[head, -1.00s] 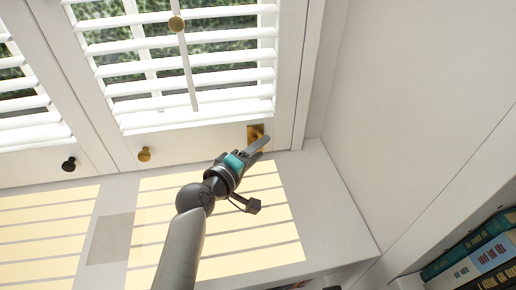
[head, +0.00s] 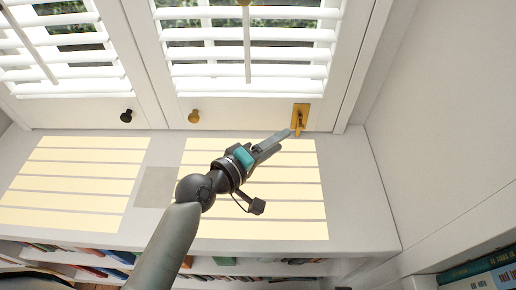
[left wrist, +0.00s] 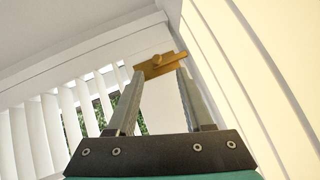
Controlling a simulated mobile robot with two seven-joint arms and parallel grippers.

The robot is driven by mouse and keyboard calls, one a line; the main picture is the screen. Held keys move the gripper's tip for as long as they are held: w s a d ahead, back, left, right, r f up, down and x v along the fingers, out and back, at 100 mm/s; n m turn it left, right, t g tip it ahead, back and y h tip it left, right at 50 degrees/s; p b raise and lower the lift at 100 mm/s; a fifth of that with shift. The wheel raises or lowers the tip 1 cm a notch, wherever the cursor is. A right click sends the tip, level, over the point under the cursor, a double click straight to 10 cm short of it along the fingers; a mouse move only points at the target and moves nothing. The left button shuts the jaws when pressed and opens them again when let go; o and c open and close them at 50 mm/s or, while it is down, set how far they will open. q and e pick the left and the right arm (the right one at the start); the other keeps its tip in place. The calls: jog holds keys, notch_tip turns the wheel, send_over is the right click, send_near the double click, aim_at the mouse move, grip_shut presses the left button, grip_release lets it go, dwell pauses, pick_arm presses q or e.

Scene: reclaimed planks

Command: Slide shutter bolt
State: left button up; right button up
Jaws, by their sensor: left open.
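The brass shutter bolt (head: 300,117) is mounted at the lower right corner of the right white shutter (head: 336,60), just above the sill. In the left wrist view the bolt (left wrist: 160,65) shows as a brass plate with a small knob, beyond and between the fingertips. My left gripper (head: 285,135) reaches up from the lower left, with its fingertips close to the bolt's lower end. The fingers stand apart with nothing held between them. Whether they touch the bolt I cannot tell. My right gripper is not in view.
A black knob (head: 126,116) and a brass knob (head: 194,116) sit low on the shutter frames. The sunlit white sill (head: 355,215) is clear apart from a flat grey square (head: 154,187). Books (head: 485,270) stand on shelves at the right and below. A white wall (head: 430,120) closes the right side.

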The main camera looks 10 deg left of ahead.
pick_arm(q)
jog(key=p+v, duration=0.1)
jog(key=v, duration=0.5)
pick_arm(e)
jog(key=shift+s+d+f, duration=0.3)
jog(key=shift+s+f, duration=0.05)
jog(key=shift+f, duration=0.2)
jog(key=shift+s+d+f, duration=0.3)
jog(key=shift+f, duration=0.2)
